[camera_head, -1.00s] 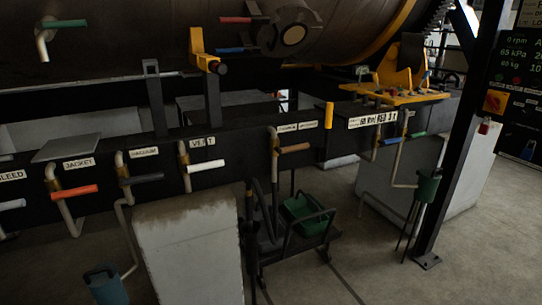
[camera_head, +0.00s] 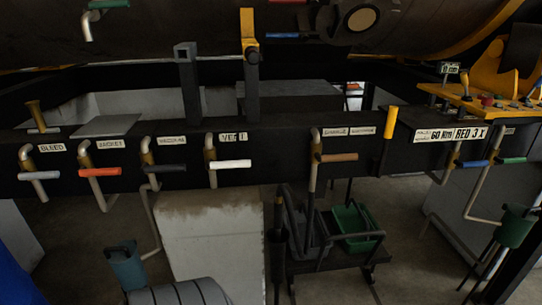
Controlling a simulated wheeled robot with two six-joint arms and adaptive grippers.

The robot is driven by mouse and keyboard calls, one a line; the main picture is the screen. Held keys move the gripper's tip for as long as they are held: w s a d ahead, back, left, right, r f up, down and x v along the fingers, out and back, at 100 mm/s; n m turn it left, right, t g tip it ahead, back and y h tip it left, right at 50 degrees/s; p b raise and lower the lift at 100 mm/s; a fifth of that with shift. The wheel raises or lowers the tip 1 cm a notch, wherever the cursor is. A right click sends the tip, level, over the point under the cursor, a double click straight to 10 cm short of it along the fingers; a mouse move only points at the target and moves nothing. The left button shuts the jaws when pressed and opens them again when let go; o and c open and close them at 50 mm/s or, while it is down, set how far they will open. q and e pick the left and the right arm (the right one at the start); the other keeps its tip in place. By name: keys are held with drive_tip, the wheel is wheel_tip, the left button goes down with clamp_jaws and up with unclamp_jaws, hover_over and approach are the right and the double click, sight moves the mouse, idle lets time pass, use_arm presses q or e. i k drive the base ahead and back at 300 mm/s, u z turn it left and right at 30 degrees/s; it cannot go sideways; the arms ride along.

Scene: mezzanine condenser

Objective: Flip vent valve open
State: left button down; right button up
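The vent valve is in the middle of the black pipe rail, under a label (camera_head: 228,137) that reads roughly "VENT". Neither of my grippers is in view, and nothing touches the handle.
Along the rail are a white bleed handle (camera_head: 39,175), red jacket handle (camera_head: 100,171), dark vacuum handle (camera_head: 164,168) and brown handle (camera_head: 338,157). Below are a concrete block (camera_head: 208,240), a blue-grey bucket (camera_head: 125,266) and a cart with a green bin (camera_head: 354,228).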

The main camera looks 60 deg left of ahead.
sight(218, 165)
drive_tip(key=u, duration=0.4)
drive_tip(key=i, duration=0.75)
drive_tip(key=u, duration=0.95)
drive_tip(key=i, duration=0.25)
drive_tip(key=u, duration=0.3)
